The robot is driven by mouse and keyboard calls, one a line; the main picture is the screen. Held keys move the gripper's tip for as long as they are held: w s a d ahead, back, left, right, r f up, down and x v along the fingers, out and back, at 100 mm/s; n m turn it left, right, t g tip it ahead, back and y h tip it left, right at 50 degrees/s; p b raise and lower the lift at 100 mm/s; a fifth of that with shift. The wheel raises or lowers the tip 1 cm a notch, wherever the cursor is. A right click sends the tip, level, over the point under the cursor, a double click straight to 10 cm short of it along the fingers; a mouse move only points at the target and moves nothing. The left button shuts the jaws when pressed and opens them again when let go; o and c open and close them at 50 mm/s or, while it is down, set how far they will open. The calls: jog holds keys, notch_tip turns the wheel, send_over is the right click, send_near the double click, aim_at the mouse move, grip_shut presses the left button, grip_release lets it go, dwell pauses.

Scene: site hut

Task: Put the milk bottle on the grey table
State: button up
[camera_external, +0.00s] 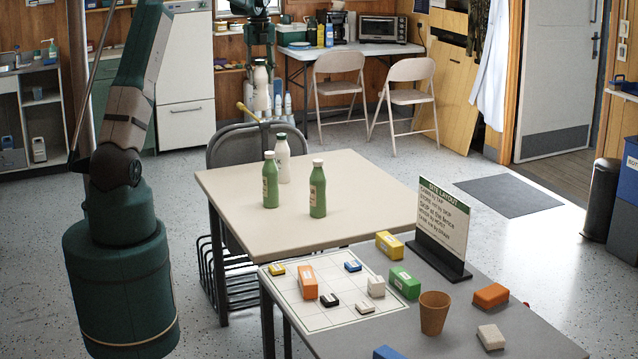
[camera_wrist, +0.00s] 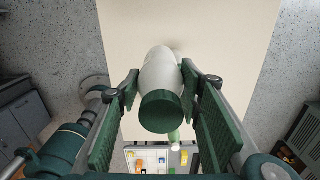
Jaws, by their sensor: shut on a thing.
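A white milk bottle (camera_external: 261,78) with a dark green cap is held upright in the air, seen beyond the back of the beige table. In the wrist view the bottle (camera_wrist: 158,72) is between the fingers of my gripper (camera_wrist: 160,80), cap towards the camera. My gripper also shows in the external view (camera_external: 260,62), shut on the bottle. Another white bottle (camera_external: 283,160) with a dark cap stands on the beige table (camera_external: 345,190). The grey table (camera_external: 500,310) is in front, at lower right. It appears small at the bottom of the wrist view.
Two green bottles (camera_external: 270,181) (camera_external: 318,190) stand on the beige table. The grey table bears a white grid sheet (camera_external: 340,300), several coloured blocks, a brown cup (camera_external: 434,313) and an upright sign (camera_external: 441,222). Bare grey surface shows between the cup and the front blocks.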

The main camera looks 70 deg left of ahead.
jog(key=w+d+m, duration=0.2)
jog(key=w+d, duration=0.5)
jog(key=d, duration=0.4)
jog(key=w+d+m, duration=0.1)
jog(key=w+d, duration=0.7)
jog(key=d, duration=0.4)
jog(key=w+d+m, duration=0.2)
jog(key=w+d, duration=0.5)
jog(key=d, duration=0.4)
jog(key=w+d+m, duration=0.2)
jog(key=w+d, duration=0.1)
jog(key=d, duration=1.6)
jog(key=w+d+m, duration=0.2)
jog(key=w+d, duration=0.1)
jog(key=d, duration=1.5)
jog(key=s+d+m, duration=0.2)
jog(key=s+d, duration=0.2)
jog(key=d, duration=1.3)
jog(key=s+d+m, duration=0.2)
jog(key=s+d, duration=0.2)
jog(key=d, duration=1.2)
jog(key=s+d+m, duration=0.2)
jog(key=s+d, duration=0.8)
jog(key=d, duration=0.4)
jog(key=s+d+m, duration=0.3)
jog(key=s+d, duration=0.7)
jog(key=d, duration=0.4)
notch_tip(320, 180, down, 18)
jog(key=shift+a, duration=0.4)
jog(key=shift+f, duration=0.15)
